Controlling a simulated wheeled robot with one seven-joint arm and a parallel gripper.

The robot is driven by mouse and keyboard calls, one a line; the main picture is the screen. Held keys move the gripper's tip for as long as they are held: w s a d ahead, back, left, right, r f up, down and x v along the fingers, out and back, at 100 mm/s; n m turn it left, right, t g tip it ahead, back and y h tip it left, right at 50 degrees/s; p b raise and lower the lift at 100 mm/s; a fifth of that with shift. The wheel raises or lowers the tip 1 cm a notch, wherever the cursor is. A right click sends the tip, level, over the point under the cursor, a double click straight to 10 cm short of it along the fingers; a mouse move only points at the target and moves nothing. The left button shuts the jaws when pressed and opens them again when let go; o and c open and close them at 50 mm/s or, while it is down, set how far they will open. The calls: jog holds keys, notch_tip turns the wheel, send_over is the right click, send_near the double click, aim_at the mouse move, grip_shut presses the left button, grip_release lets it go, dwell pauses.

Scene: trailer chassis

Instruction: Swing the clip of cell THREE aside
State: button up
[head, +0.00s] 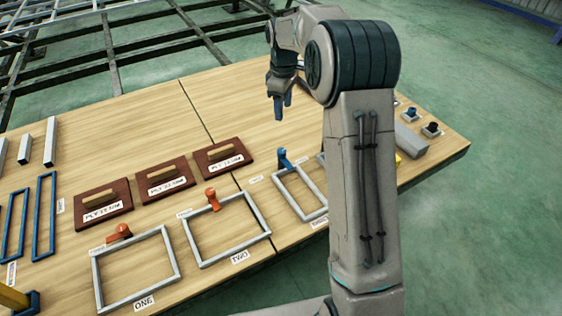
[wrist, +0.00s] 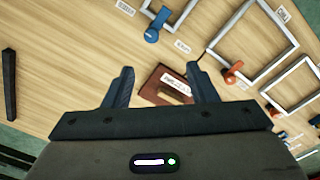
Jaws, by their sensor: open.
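The clip of cell THREE is a blue lever (head: 284,158) at the far edge of the grey cell THREE frame (head: 288,195) in the head view. My arm hides the right part of that frame. The blue clip also shows near the top of the wrist view (wrist: 151,36). My gripper (head: 279,98) hangs above the table, beyond the blue clip and apart from it. In the wrist view my gripper (wrist: 160,68) is open, with nothing held between its fingers. A brown board (wrist: 152,88) shows below and between them.
Cell ONE (head: 95,272) and cell TWO (head: 190,238) have orange clips (head: 121,232) (head: 212,199). Several brown boards with handles (head: 221,154) lie behind the cells. Small blocks (head: 431,129) stand at the right. The table's far middle (head: 225,100) is clear.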

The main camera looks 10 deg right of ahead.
jog(key=n+b, duration=0.1)
jog(key=b, duration=0.1)
send_over(282, 150)
notch_tip(282, 150, down, 6)
notch_tip(282, 150, down, 14)
jog(key=b, duration=0.5)
jog(key=shift+r, duration=0.25)
jog(key=c, duration=1)
